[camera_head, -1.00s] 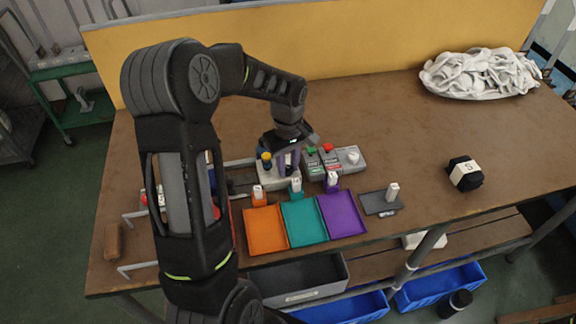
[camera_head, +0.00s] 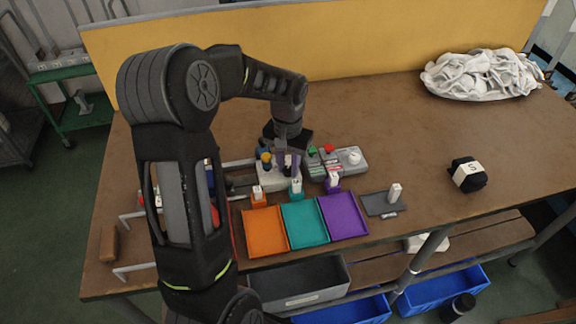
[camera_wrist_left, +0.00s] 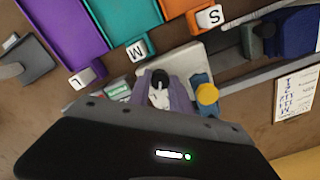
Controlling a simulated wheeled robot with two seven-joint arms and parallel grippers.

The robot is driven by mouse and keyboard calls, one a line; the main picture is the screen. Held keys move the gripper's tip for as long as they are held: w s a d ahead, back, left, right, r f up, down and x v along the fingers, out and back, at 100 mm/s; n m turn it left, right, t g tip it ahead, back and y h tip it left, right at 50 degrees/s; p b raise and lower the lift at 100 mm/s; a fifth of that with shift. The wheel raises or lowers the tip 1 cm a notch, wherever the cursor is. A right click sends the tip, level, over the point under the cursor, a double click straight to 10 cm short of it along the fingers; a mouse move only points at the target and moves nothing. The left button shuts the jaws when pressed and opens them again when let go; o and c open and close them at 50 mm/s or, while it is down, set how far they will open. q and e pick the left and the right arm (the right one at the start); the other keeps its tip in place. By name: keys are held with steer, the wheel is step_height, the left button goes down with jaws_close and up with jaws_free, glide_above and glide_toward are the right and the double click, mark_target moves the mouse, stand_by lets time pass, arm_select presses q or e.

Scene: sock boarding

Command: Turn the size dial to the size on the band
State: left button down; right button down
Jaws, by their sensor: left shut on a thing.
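The black dial (camera_wrist_left: 158,80) sits on a pale box, which shows in the head view (camera_head: 277,179) behind the trays. My left gripper (camera_wrist_left: 161,92) is shut on the dial, with a purple finger on each side. It also shows in the head view (camera_head: 287,160), reaching down from above. White marks show on the dial's face, but I cannot read the setting. A yellow-topped blue knob (camera_wrist_left: 207,94) stands on the same box. The black bundle (camera_head: 466,182) lies on the right of the table, and its white band (camera_head: 467,169) reads S. My right gripper is out of view.
Orange (camera_head: 265,232), teal (camera_head: 304,224) and purple (camera_head: 342,216) trays lie in front, with blocks marked S, M and L behind them. A grey box with green and red buttons (camera_head: 328,148) stands right of the dial box. A white cloth pile (camera_head: 480,74) lies at back right.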

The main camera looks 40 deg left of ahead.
mark_target(288, 168)
arm_select(q)
steer(key=m, duration=0.4)
stand_by(0.4)
steer(key=c, duration=1.2)
jaws_free()
steer(key=shift+o, duration=0.2)
step_height(288, 168, up, 8)
steer(key=shift+f+b, duration=0.1)
steer(key=shift+b, duration=0.4)
